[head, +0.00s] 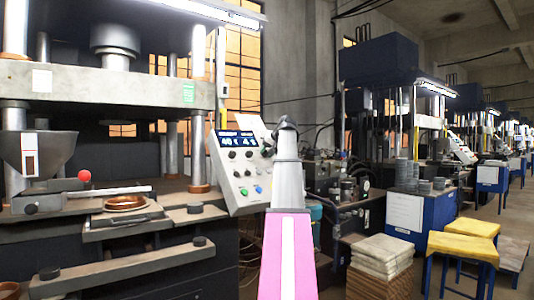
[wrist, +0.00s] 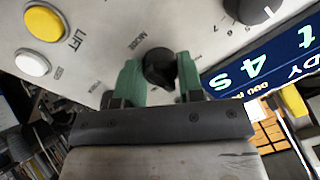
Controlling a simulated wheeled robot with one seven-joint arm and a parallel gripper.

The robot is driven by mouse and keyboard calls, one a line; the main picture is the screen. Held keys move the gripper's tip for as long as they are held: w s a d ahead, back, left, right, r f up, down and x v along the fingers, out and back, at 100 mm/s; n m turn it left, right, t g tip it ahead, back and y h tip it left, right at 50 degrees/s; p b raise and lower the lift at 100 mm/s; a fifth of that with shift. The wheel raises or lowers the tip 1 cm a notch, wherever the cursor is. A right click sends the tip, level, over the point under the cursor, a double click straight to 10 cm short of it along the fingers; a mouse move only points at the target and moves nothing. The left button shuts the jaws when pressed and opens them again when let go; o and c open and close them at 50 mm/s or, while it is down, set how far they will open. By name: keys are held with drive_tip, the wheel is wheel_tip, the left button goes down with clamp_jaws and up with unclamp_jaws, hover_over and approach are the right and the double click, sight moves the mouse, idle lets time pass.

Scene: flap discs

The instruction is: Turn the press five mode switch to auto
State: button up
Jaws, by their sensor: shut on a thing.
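The press control panel (head: 242,178) stands at the right of the near press, with a lit display, dark knobs and coloured buttons. In the wrist view the mode switch (wrist: 160,68) is a black knob on the pale panel face, beside the printed word MODE. My gripper (wrist: 158,76) has its green fingers on both sides of this knob and is shut on it. The small position labels around the knob are partly hidden, so its setting cannot be read. In the head view my arm hides the gripper and the mode switch.
The wrist view shows a yellow LIFT button (wrist: 44,24), a white button (wrist: 31,62), another black knob (wrist: 250,10) and the blue display (wrist: 265,65) near the fingers. A stack of pale sacks (head: 382,254) and a blue cabinet (head: 408,216) stand to the right.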

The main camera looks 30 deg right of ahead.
idle(0.4)
drive_tip(key=o, duration=0.9)
drive_tip(key=v, duration=1)
drive_tip(key=shift+s+r, duration=0.2)
drive_tip(key=shift+s, duration=0.15)
drive_tip(key=shift+d, duration=0.1)
